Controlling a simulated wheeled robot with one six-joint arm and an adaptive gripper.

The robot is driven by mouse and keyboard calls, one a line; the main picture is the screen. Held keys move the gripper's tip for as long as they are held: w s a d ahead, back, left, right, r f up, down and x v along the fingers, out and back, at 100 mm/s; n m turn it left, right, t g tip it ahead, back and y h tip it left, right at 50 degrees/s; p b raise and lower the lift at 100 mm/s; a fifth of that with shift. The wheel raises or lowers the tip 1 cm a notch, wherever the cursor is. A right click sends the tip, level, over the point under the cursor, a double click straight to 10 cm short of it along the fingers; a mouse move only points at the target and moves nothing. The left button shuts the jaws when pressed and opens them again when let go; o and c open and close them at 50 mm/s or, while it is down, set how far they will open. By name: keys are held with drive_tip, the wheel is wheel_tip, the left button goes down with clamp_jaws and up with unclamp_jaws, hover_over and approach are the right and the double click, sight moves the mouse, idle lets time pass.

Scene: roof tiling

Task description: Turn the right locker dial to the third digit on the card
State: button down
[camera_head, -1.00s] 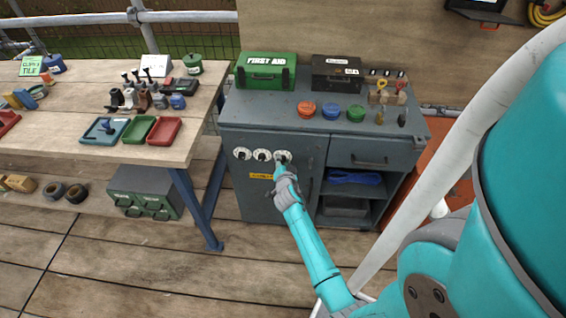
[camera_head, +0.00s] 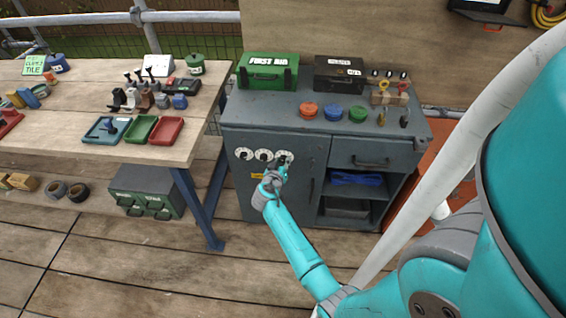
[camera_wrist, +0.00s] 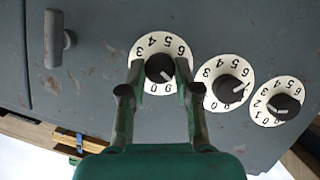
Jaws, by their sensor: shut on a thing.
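The right locker dial (camera_head: 284,157) is a white numbered disc with a dark knob on the grey cabinet's door. In the wrist view this dial (camera_wrist: 151,49) is between the fingers, its digits upside down or slanted. My gripper (camera_wrist: 160,68) is shut on the dark knob (camera_wrist: 159,66), one green finger on each side. A light mark shows at the knob's lower right, but I cannot tell its digit. The middle dial (camera_wrist: 227,84) and left dial (camera_wrist: 277,102) are free. A small white label (camera_head: 354,72) is on the black case; its digits are too small to read surely.
The locker handle (camera_wrist: 54,38) stands out beside the right dial. A yellow label (camera_head: 257,176) is below the dials. A first aid box (camera_head: 268,72) and coloured round lids stand on the cabinet. A workbench (camera_head: 60,118) with trays is at left. Floor in front is open.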

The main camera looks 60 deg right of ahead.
drive_tip(key=n, duration=0.1)
drive_tip(key=n+g+h, duration=0.1)
drive_tip(key=n, duration=0.1)
drive_tip(key=shift+w+f+g, duration=0.15)
drive_tip(key=shift+w+g, duration=0.05)
drive_tip(key=shift+g, duration=0.1)
drive_tip(key=shift+a+f+n+g+h, duration=0.1)
drive_tip(key=shift+n+g+h, duration=0.55)
drive_tip(key=shift+n, duration=1.05)
drive_tip(key=c, duration=0.8)
unclamp_jaws()
drive_tip(key=shift+h, duration=0.25)
